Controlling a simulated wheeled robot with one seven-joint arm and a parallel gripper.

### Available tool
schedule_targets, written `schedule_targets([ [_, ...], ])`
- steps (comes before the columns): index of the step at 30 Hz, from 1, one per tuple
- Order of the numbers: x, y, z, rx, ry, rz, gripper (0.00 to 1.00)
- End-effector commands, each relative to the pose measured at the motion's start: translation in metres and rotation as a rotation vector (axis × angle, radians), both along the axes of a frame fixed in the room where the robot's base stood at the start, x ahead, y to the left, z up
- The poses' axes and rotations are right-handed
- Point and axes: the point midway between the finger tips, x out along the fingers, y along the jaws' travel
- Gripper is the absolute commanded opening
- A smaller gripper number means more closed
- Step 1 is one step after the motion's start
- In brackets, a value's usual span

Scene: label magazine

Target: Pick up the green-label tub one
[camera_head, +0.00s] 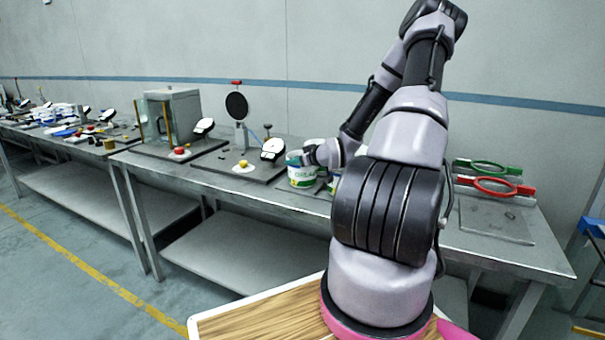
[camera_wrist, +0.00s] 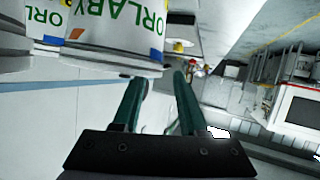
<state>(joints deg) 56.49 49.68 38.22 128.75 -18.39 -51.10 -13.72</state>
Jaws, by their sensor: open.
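A white tub with a green label (camera_head: 302,174) stands on the bench beside my gripper (camera_head: 309,157). A second tub (camera_head: 333,184) is just right of it, mostly hidden by my arm.
The grey bench (camera_head: 250,192) runs along the wall. Left of the tubs are a small white device (camera_head: 272,149), a stand with a black disc (camera_head: 237,106) and a grey cabinet (camera_head: 172,115). Red (camera_head: 495,187) and green (camera_head: 487,167) ring-shaped tools lie on the right.

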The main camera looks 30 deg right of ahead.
Motion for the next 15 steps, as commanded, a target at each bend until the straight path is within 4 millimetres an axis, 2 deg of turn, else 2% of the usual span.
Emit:
schedule_targets([
  [4, 0.0136, 0.0034, -0.0059, 0.0, 0.0, 0.001, 0.42],
  [11, 0.0154, 0.0031, -0.0065, 0.0, 0.0, -0.001, 0.42],
  [12, 0.0154, 0.0031, -0.0065, 0.0, 0.0, -0.001, 0.38],
  [14, 0.0153, 0.0031, -0.0065, 0.0, 0.0, -0.001, 0.15],
  [15, 0.0153, 0.0031, -0.0065, 0.0, 0.0, -0.001, 0.0],
])
